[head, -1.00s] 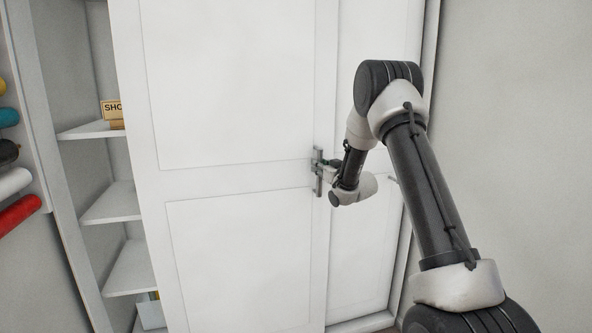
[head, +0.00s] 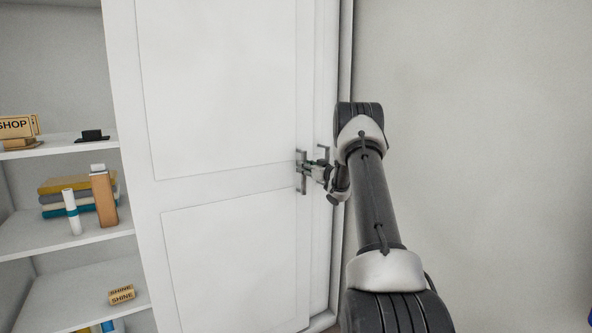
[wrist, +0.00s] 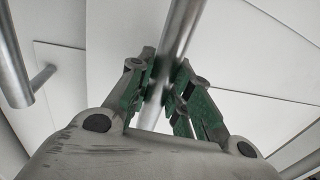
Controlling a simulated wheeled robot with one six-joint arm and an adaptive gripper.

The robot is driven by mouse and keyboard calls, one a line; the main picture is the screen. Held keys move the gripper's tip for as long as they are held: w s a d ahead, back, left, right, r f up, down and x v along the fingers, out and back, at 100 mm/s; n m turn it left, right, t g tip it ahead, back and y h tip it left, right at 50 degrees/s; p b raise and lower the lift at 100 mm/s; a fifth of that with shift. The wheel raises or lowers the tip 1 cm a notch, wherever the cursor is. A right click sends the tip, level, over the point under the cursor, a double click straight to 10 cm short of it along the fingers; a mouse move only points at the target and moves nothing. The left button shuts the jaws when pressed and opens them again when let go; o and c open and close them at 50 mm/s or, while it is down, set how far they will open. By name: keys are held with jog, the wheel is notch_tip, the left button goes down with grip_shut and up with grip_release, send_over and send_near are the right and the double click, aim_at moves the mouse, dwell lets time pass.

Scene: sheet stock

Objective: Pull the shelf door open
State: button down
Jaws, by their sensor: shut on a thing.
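The white shelf door (head: 230,105) is a sliding panel with two recessed fields. It stands over the right part of the shelf, and the left part is uncovered. Its upright metal bar handle (head: 301,187) is near the door's right edge. My gripper (head: 306,171) is shut on this handle. In the wrist view, the green fingers of my gripper (wrist: 158,92) are on both sides of the handle bar (wrist: 182,30). A second metal handle (head: 323,152) is on the panel behind, to the right; it also shows in the wrist view (wrist: 12,60).
The open shelves at left hold a SHOP sign (head: 17,127), a black item (head: 91,135), stacked books (head: 75,188), a brown bottle (head: 104,199), a white-and-teal tube (head: 72,212) and SHINE blocks (head: 121,294). A bare wall (head: 470,130) is at right.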

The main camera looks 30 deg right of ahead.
jog(key=shift+d, duration=0.2)
jog(key=c, duration=1.3)
grip_release()
jog(key=s+d, duration=0.2)
jog(key=s, duration=0.9)
jog(key=shift+s, duration=0.35)
jog(key=shift+d, duration=0.15)
